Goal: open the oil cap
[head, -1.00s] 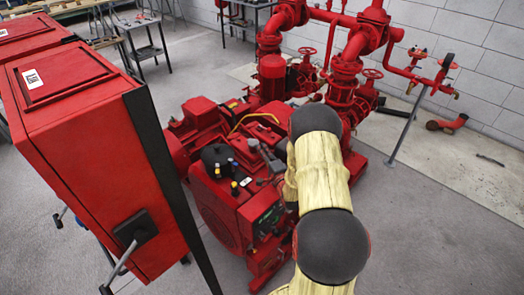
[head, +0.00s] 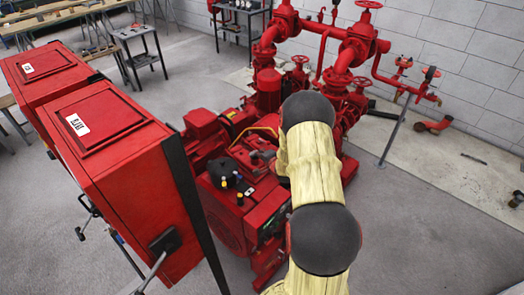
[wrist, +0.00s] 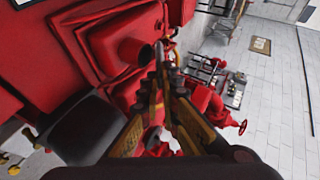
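The red engine of the pumpset (head: 230,205) stands on the floor at the middle of the head view. Several small dark and yellow caps and fittings (head: 238,190) sit on its top; I cannot tell which is the oil cap. My arm, in yellowish sleeve with dark joints, reaches over the engine's right side and hides part of it. My gripper is hidden in the head view. In the wrist view my gripper (wrist: 168,62) has its two fingers converging in front of red machinery (wrist: 112,45). I cannot make out a gap or a held object between the tips.
Red cabinets (head: 115,140) stand close on the left. Red pipes and valves (head: 345,60) rise behind the engine by the white wall. A work table (head: 140,45) stands at the back left. Floor is free at the right.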

